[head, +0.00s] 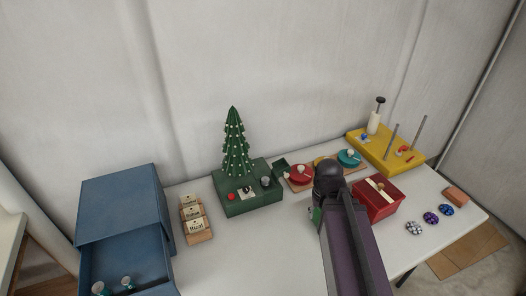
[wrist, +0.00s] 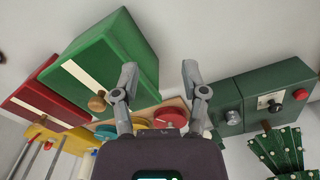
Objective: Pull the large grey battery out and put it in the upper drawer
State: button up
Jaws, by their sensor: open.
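A grey round piece (head: 266,181) sits in the green base of the small tree; it also shows in the wrist view (wrist: 233,117), right of my gripper. It may be the end of the large grey battery, but I cannot tell. My gripper (wrist: 159,72) is open and empty, with both fingers apart above the table items. In the head view my arm hides the gripper's fingers. The blue drawer cabinet (head: 120,195) stands at the left, and a drawer (head: 125,262) near its top is pulled open. Two small white-and-teal pieces (head: 126,281) show at the drawer's front.
The green tree base (head: 245,204) stands against the wall side. Wooden card holders (head: 198,232), a red box (head: 378,204), a yellow peg board (head: 388,154) and several round pieces (head: 430,217) share the white table. The table front between cabinet and arm (head: 250,255) is clear.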

jog(key=shift+s+a, duration=0.1)
jog(key=shift+a, duration=0.2)
jog(key=shift+a, duration=0.1)
notch_tip(320, 180, up, 6)
jog(key=n+p, duration=0.3)
jog(key=p, duration=0.3)
send_over(266, 179)
jog(key=shift+a, duration=0.15)
jog(key=shift+f, duration=0.1)
notch_tip(266, 179, down, 14)
jog(key=b, duration=1.3)
jog(key=shift+r+b, duration=0.2)
jog(key=shift+b, duration=0.2)
